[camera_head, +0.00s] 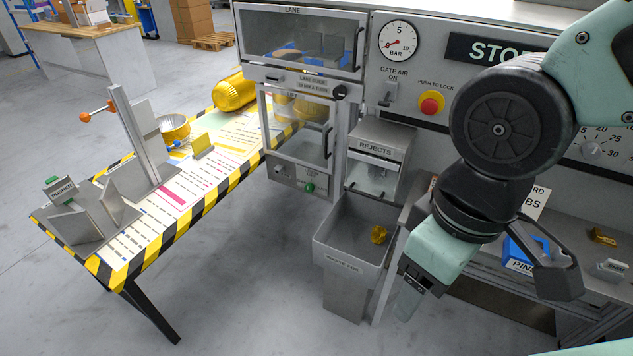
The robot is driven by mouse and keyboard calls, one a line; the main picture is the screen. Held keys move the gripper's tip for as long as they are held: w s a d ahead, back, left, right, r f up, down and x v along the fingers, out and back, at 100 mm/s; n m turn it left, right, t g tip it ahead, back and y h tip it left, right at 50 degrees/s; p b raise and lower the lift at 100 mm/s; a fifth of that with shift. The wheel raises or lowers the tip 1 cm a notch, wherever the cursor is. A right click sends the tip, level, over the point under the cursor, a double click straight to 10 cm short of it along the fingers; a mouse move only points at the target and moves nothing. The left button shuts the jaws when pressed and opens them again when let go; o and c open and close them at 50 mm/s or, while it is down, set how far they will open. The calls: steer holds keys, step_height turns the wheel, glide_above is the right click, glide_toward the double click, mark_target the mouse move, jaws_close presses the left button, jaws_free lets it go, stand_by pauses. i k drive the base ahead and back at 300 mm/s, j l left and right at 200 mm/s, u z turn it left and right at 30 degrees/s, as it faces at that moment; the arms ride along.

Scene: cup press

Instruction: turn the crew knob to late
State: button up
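No label reading "crew" or "late" can be read in the head view. A grey round knob (592,151) with a numbered scale around it sits on the machine's front panel at the right. My arm covers much of the panel to its left, and its name is not visible. My gripper (412,288) hangs below my wrist, in front of the lower shelf and right of the waste bin. It is well below and left of that knob and apart from it. Its fingertips are seen from behind, so their opening is unclear, and I see nothing held.
A red push button (431,103), a gauge (401,41) and a gate air switch (387,94) are on the panel. The rejects box (380,150) stands above a grey bin (347,265). A blue bin (525,255) is on the shelf. A striped table (215,190) stands left.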

mark_target(309, 187)
steer(key=i+j, duration=0.2)
steer(key=i, duration=0.25)
steer(key=i+j+u, duration=0.1)
steer(key=i, duration=0.35)
steer(key=i+j, duration=0.2)
steer(key=i, duration=0.3)
steer(key=k+j+u, duration=0.05)
